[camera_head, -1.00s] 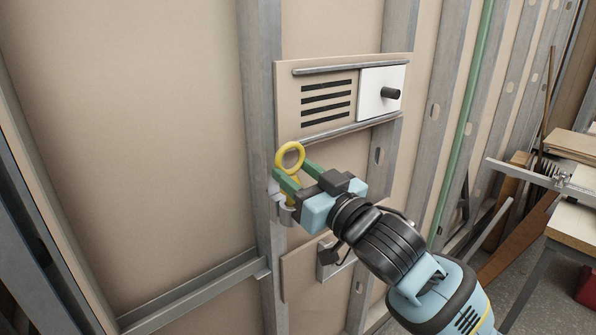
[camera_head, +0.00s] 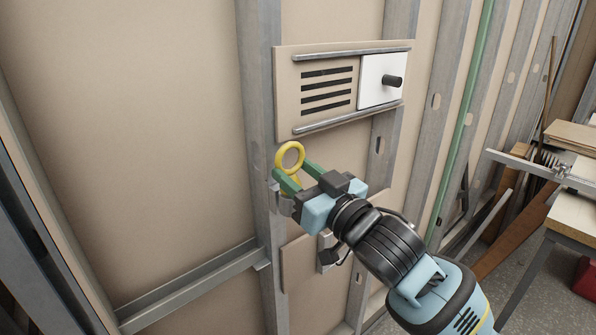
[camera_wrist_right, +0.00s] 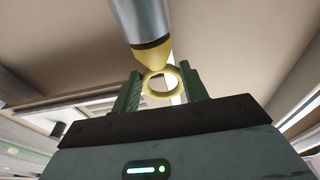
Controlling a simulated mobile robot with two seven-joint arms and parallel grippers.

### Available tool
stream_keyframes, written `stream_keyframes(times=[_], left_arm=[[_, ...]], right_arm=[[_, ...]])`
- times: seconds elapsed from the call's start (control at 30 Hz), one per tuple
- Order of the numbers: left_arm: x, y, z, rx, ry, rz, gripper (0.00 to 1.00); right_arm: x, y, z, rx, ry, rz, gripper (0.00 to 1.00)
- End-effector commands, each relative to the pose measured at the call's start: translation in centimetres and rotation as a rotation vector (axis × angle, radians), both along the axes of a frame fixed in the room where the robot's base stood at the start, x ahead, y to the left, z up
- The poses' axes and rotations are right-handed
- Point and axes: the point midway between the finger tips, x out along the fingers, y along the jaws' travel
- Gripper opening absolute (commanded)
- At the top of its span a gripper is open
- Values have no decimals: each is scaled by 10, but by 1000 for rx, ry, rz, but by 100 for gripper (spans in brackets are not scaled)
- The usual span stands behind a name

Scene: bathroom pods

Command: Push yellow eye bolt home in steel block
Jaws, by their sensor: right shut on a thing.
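The yellow eye bolt (camera_head: 290,155) stands upright at the wall stud, its ring on top. My right gripper (camera_head: 288,176) is shut on it just below the ring, with a green finger on each side. The steel block (camera_head: 284,205) is under the fingers, fixed to the stud and partly hidden by my gripper. The lower bolt and its seating in the block are hidden. In the right wrist view the ring (camera_wrist_right: 161,97) shows between the fingers, with a grey cylinder with a yellow tapered end just above it. My left gripper is out of view.
A panel with black slots (camera_head: 326,88) and a white plate with a black knob (camera_head: 393,81) sits on the wall above my gripper. A small grey fixture (camera_head: 325,252) is below it. A bench with boards (camera_head: 575,215) stands at the far right.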

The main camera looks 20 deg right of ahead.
Motion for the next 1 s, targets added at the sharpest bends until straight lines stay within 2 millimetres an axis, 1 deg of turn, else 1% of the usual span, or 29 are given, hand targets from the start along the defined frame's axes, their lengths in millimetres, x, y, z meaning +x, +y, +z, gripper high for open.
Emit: stream_keyframes(times=[0.33, 0.63, 0.67, 0.7, 0.83, 1.0], left_arm=[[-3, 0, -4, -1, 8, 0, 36], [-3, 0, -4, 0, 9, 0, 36], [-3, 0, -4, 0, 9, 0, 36], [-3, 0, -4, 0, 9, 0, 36], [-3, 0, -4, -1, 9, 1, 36], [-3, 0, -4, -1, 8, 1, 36]], right_arm=[[0, 0, -7, 0, -1, -1, 17], [0, 0, -8, -1, 0, 0, 17], [0, 0, -8, -1, 1, 0, 48], [0, 0, -9, -1, 1, 0, 53], [0, 0, -8, -1, 0, 0, 69], [0, 0, -8, -1, 0, 0, 69]])
